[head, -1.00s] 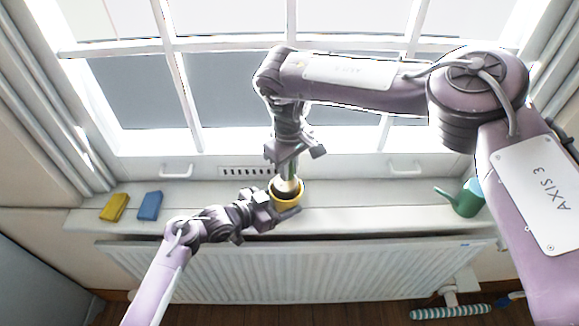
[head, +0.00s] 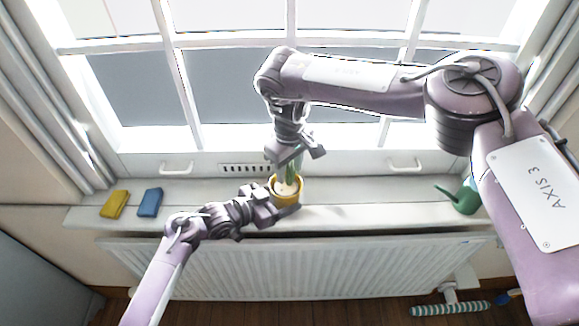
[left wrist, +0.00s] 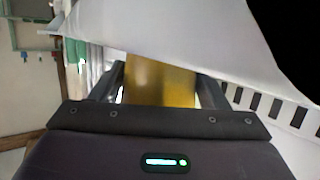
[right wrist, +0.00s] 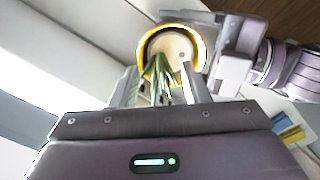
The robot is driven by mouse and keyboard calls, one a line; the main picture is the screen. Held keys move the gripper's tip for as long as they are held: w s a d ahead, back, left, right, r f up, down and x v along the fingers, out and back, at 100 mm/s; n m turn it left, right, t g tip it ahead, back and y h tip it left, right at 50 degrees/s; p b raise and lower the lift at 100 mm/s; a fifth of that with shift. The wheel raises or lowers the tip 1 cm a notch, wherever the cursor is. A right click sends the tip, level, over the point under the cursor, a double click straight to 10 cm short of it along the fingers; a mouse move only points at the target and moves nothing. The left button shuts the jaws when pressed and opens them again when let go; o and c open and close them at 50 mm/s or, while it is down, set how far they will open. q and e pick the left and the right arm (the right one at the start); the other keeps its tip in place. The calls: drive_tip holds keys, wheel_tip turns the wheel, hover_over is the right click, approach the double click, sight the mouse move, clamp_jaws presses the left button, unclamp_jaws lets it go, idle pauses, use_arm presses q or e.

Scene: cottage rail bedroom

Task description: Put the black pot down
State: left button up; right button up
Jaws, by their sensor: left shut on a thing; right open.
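I see no black pot; the pot in my left gripper (head: 279,204) is yellow. This yellow pot (head: 299,188) is at the windowsill, upright or nearly so, and fills the space between the left fingers in the left wrist view (left wrist: 160,83). I cannot tell whether its base touches the sill. A pale round mass (right wrist: 172,46) sits inside its rim, with green leaves (right wrist: 160,82) rising from it. My right gripper (head: 295,156) is open just above the pot, with the leaves between its fingers.
The white windowsill (head: 370,212) runs under the window, above a radiator (head: 300,268). A yellow block (head: 115,204) and a blue block (head: 150,202) lie at its left. A green watering can (head: 464,199) stands at its right. Bare sill lies on both sides of the pot.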

wheel_tip(320, 180, up, 13)
idle(0.4)
drive_tip(key=shift+r, duration=0.1)
use_arm(q)
drive_tip(key=o, duration=0.8)
